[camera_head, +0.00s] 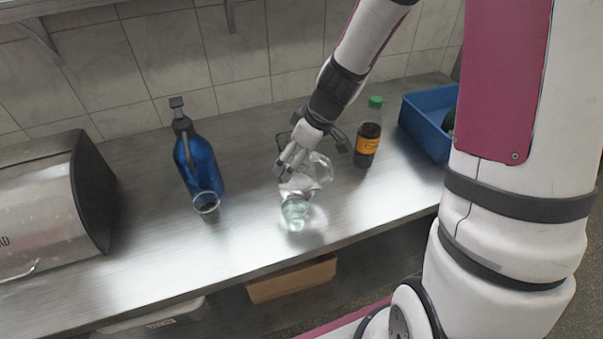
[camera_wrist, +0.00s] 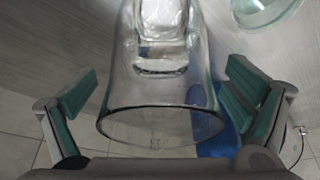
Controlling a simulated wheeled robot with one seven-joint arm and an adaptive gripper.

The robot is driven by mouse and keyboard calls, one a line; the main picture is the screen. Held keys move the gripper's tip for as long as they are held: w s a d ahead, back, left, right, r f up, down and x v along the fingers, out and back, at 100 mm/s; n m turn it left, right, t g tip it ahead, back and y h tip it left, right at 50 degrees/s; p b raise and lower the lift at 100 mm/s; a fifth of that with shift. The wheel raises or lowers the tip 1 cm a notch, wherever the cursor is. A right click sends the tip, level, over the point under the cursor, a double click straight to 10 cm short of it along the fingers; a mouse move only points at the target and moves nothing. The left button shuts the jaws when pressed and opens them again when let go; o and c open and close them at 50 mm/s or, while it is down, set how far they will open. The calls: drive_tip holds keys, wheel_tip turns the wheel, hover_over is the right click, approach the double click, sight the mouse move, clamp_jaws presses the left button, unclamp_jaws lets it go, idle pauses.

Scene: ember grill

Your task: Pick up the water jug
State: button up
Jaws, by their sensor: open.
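The water jug is clear glass. It stands on the steel counter in the head view (camera_head: 319,174), partly hidden by my gripper (camera_head: 300,158). In the wrist view the jug (camera_wrist: 155,95) fills the middle, its wide rim toward the bottom edge. My gripper (camera_wrist: 163,88) is open, with one green-padded finger on each side of the jug. Gaps show between both pads and the glass, so I see no grip on it. I cannot make out the jug's handle clearly.
A small clear glass (camera_head: 295,213) stands just in front of the jug. A blue bottle (camera_head: 203,168) and another glass (camera_head: 206,203) are to the left, beyond them a bread box (camera_head: 40,210). A dark green-capped bottle (camera_head: 367,143) and blue crate (camera_head: 425,128) are right.

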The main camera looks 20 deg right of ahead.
drive_tip(key=shift+c, duration=0.2)
drive_tip(key=c, duration=2)
drive_tip(key=shift+w+r, duration=0.1)
drive_tip(key=shift+r, duration=0.05)
